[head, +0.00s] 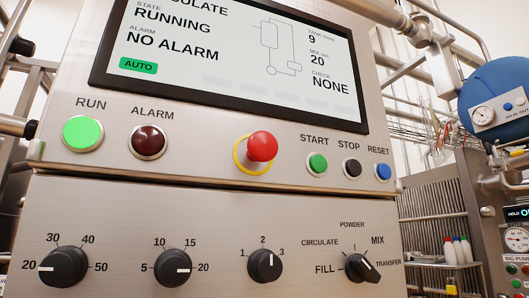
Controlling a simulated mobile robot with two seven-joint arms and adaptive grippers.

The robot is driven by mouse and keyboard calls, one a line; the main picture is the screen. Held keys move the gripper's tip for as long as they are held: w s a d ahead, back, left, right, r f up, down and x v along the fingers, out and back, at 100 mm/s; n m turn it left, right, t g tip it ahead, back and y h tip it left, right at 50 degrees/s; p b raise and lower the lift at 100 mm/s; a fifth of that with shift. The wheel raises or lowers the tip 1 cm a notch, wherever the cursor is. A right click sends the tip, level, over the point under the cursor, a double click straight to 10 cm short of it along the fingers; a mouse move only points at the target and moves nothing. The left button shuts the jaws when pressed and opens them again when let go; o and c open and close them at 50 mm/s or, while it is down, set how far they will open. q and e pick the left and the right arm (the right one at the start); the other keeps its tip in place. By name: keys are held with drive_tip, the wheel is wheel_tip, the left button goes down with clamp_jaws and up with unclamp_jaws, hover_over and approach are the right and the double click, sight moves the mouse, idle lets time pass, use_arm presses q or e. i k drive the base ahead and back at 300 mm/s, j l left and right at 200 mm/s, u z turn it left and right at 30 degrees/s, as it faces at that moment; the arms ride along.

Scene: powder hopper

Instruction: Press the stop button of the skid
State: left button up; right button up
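The stop button (352,167) is a small black button in a metal ring, under the label STOP on the steel control panel (215,195). It sits between the green start button (317,165) on its left and the blue reset button (383,171) on its right. A large red mushroom button (262,146) with a yellow ring stands out further left. The screen (225,60) reads RUNNING, NO ALARM and AUTO. The run lamp (82,133) is bright green and the alarm lamp (148,142) is dark red. Neither of my grippers is in view.
Below are three black numbered knobs, one of them the middle knob (173,268), and a mode selector (362,268). Pipes and a blue round vessel (497,95) stand at the right. Bottles (457,250) sit on a shelf there. The space before the panel looks clear.

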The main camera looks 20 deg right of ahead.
sight(354, 168)
drive_tip(key=z, duration=1.25)
